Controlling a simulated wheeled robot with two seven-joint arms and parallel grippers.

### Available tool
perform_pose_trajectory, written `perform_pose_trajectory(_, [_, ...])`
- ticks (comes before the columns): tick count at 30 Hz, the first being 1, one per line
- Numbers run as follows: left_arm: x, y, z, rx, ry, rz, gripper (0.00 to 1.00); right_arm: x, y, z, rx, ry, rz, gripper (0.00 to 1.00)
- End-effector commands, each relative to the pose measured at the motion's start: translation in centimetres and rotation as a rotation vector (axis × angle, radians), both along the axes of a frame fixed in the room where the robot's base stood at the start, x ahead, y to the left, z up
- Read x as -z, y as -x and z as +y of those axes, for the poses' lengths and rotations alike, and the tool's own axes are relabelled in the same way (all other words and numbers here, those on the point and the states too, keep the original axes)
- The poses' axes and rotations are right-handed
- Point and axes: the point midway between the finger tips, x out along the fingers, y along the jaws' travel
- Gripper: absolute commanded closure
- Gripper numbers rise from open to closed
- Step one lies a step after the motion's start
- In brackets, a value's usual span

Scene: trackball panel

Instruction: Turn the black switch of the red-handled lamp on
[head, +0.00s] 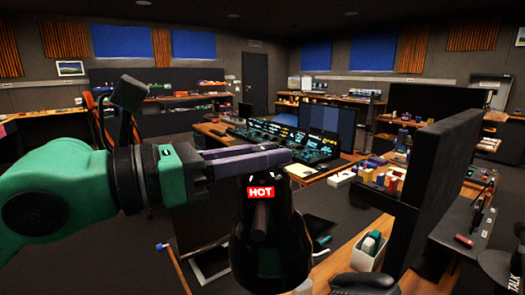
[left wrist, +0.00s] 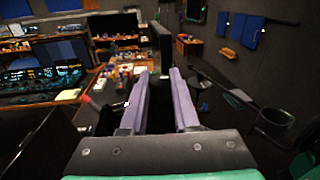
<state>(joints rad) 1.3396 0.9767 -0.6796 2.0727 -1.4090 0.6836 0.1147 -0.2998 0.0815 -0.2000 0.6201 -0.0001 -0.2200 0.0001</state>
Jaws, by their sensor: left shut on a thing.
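A black lamp (head: 268,245) with a red HOT label stands in the lower middle of the head view. My left gripper (head: 283,154) reaches in from the left with its purple fingers level, at the top of the lamp. In the left wrist view the two fingers (left wrist: 160,74) stand a little apart with something black between them. The gripper is shut on the lamp's black top; I cannot tell which part. My right gripper is not in view.
A dark upright panel (head: 434,190) rises to the right of the lamp. Behind is a console (head: 290,137) with lit screens. Small coloured blocks (head: 385,178) lie near the panel.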

Motion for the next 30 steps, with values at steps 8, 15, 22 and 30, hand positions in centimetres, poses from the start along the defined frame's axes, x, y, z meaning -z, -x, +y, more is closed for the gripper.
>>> perform_pose_trajectory(8, [0.2, 0.3, -0.2, -0.231, -0.004, 0.011, 1.00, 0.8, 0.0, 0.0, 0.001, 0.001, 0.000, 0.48])
perform_pose_trajectory(15, [0.2, 0.2, -0.2, -0.381, -0.002, 0.031, 1.00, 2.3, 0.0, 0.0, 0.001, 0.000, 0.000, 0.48])
perform_pose_trajectory(22, [0.2, 0.1, -0.1, -0.456, -0.003, 0.043, 1.00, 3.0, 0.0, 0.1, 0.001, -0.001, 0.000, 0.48])
perform_pose_trajectory(30, [0.1, 0.0, -0.1, -0.477, -0.004, 0.049, 1.00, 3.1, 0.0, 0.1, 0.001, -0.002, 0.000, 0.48])
